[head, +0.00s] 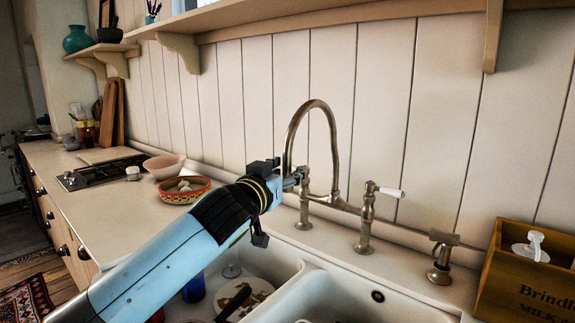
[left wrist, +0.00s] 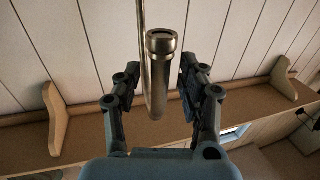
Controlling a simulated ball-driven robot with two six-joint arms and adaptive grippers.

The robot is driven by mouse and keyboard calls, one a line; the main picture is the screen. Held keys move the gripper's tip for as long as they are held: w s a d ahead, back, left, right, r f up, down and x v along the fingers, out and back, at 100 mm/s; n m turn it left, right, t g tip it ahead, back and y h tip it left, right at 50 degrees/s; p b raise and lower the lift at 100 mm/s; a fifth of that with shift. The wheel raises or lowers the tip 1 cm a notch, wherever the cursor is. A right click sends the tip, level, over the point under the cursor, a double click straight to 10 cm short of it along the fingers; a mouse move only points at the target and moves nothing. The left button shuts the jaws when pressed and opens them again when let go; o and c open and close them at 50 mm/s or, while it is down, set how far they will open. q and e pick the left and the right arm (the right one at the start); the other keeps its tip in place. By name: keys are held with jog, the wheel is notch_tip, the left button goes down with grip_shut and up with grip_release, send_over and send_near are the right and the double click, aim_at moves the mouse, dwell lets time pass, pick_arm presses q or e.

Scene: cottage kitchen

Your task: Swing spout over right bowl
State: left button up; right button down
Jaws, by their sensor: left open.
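The brass spout (head: 315,104) arches up from the tap and its outlet end comes down on the left, behind my left gripper (head: 298,178). In the left wrist view the spout (left wrist: 158,75) stands between the two spread fingers of my left gripper (left wrist: 160,82), with a gap visible on each side. The gripper is open around the spout's end and not closed on it. The right bowl (head: 365,304) of the sink is in front of the tap. The left bowl (head: 292,268) is partly hidden by my left arm. My right gripper is not in view.
A lever tap with a white handle (head: 389,192) stands right of the spout. The left bowl holds a plate (head: 245,297) and a blue cup (head: 194,288). A wooden crate (head: 525,285) stands far right, a patterned bowl (head: 184,197) left on the counter.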

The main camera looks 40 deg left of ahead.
pick_arm(q)
jog(key=shift+w, duration=0.45)
jog(key=shift+a, duration=0.1)
jog(key=c, duration=0.5)
grip_shut()
jog(key=shift+w, duration=0.1)
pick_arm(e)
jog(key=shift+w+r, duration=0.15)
pick_arm(q)
jog(key=shift+w+f, duration=0.15)
jog(key=shift+f, duration=0.1)
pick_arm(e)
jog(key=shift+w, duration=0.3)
